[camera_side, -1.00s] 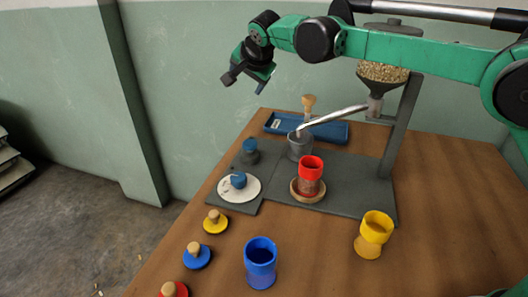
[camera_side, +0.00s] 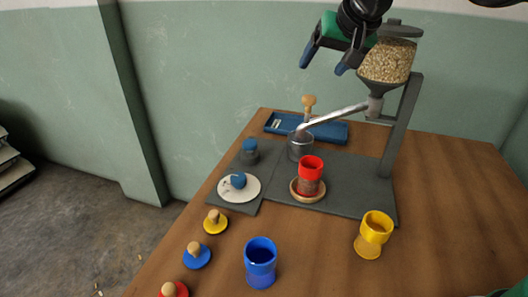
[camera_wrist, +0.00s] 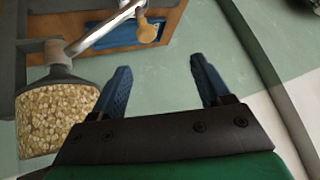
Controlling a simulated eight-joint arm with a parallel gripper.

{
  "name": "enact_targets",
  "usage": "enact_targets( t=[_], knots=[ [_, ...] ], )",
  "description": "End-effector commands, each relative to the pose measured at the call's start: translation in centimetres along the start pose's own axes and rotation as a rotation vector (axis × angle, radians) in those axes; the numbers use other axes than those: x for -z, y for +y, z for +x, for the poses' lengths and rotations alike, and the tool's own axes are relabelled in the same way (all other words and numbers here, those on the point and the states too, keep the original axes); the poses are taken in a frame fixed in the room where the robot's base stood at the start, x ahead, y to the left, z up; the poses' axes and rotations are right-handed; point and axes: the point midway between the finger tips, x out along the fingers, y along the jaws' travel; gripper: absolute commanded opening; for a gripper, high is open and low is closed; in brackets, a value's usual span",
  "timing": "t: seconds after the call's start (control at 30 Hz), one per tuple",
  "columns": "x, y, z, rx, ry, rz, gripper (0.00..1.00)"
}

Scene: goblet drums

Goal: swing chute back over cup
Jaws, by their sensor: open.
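The chute (camera_side: 335,116) is a pale metal trough that slopes down to the left from under the grain hopper (camera_side: 387,62). Its lower end is over the grey metal cup (camera_side: 299,146) at the back of the dark base plate. In the wrist view the chute (camera_wrist: 101,30) runs up and right from the hopper (camera_wrist: 57,115). My gripper (camera_side: 322,64) is open and empty, high above the chute and left of the hopper. Its two blue fingers show apart in the wrist view (camera_wrist: 160,82). A red goblet (camera_side: 311,172) stands upright on a round wooden coaster in front of the metal cup.
A blue tray (camera_side: 330,131) lies behind the cup, with a wooden knob (camera_side: 309,102) near it. A post (camera_side: 400,130) stands right of the chute. A yellow goblet (camera_side: 374,233), blue goblet (camera_side: 260,262) and white plate (camera_side: 250,192) are nearer. The table's right side is clear.

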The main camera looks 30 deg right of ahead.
Motion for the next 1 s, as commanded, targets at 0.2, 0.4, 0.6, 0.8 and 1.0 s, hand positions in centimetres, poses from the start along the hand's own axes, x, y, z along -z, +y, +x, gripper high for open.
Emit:
enact_targets(
  t=[0.2,0.4,0.6,0.8,1.0],
  knots=[
    [-2.6,2.5,-2.0,0.007,-0.024,-0.106,0.7],
    [-5.2,4.6,-3.2,0.018,-0.043,-0.208,0.7],
    [-8.1,6.4,-4.0,0.034,-0.06,-0.309,0.7],
    [-11.3,8.1,-3.8,0.053,-0.074,-0.406,0.7],
    [-13.8,9.0,-1.0,0.057,-0.075,-0.426,0.7]
  ],
)
